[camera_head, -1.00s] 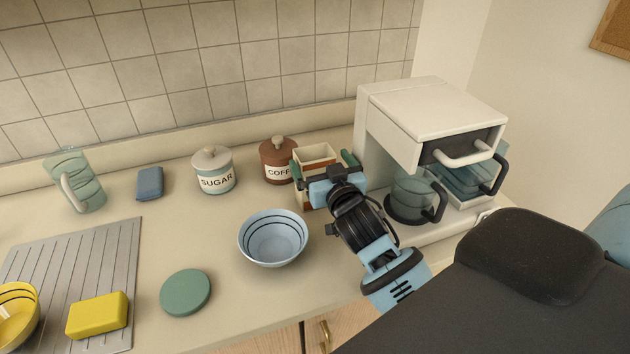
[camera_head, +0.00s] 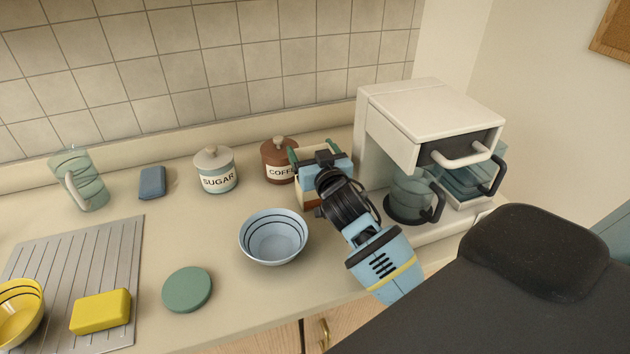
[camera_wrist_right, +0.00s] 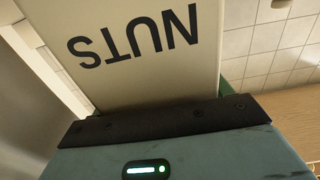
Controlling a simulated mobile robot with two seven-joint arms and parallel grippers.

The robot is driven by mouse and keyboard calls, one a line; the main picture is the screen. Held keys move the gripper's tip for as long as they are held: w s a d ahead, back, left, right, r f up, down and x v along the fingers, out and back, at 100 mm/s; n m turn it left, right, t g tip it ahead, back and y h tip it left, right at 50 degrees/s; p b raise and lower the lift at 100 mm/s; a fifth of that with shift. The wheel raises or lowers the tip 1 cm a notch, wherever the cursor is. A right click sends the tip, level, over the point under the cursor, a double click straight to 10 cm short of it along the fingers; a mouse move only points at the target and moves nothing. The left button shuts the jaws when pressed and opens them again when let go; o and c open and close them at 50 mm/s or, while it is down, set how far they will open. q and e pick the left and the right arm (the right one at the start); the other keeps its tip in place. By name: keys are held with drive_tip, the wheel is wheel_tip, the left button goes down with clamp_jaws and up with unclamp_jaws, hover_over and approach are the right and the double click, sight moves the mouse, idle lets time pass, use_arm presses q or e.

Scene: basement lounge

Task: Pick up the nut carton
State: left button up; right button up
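The nut carton (camera_head: 309,196) stands on the counter beside the coffee canister, upright as far as I can see. My right gripper (camera_head: 319,154) is over its upper part, with green fingertips spread apart at its sides. The gripper hides most of the carton's top in the head view. In the right wrist view the carton (camera_wrist_right: 150,75) is close in front of the palm, its NUTS lettering upside down. One green finger (camera_wrist_right: 234,97) shows beside its right edge; whether the fingers press on it is hidden. My left gripper is not in view.
The coffee canister (camera_head: 277,162) is close on the left, the coffee machine (camera_head: 425,112) close on the right. A blue bowl (camera_head: 273,238) stands in front. The sugar canister (camera_head: 215,170), green disc (camera_head: 187,289) and yellow sponge (camera_head: 101,311) are farther left. The tiled wall (camera_head: 230,60) is behind.

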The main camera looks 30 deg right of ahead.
drive_tip(key=c, duration=0.7)
drive_tip(key=shift+o, duration=0.2)
drive_tip(key=shift+r, duration=0.1)
